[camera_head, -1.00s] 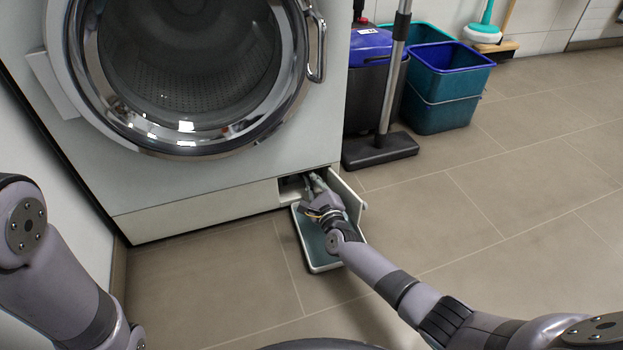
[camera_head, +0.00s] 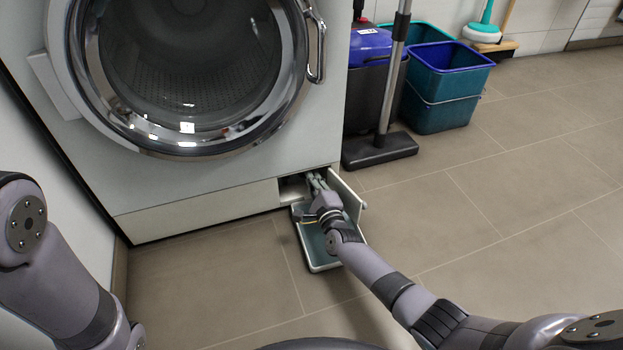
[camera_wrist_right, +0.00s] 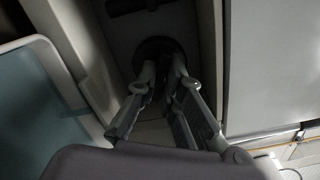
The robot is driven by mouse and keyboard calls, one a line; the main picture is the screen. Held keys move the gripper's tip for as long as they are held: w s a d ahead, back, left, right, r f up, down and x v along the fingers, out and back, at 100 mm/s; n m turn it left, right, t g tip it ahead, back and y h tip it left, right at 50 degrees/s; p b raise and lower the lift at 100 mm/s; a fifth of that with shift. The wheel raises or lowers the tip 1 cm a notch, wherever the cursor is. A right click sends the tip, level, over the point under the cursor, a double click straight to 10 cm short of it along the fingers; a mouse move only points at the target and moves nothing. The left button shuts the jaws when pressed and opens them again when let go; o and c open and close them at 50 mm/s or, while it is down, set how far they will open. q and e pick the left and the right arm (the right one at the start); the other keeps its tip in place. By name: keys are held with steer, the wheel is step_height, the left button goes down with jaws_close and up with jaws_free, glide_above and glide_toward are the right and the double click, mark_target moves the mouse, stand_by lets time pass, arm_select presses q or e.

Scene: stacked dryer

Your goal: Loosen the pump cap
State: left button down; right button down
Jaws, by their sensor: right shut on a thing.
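The pump cap (camera_wrist_right: 157,47) is a dark round piece inside the opening at the base of the machine, seen in the right wrist view. My right gripper (camera_head: 315,180) reaches into this opening at the lower right of the machine. In the right wrist view the right gripper (camera_wrist_right: 165,68) has its two fingertips close together on the cap, shut on it. The fingers hide part of the cap. In the head view the cap is not visible behind the gripper. My left arm shows at the left edge, but its gripper is out of view.
A shallow tray (camera_head: 322,262) lies on the floor below my right wrist. A small open flap (camera_head: 347,197) stands to the right of the opening. The machine's round door (camera_head: 185,145) is above. A floor tool (camera_head: 380,150) and buckets (camera_head: 442,100) stand to the right; the floor before them is clear.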

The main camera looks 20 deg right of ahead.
steer(key=c, duration=1.7)
jaws_free()
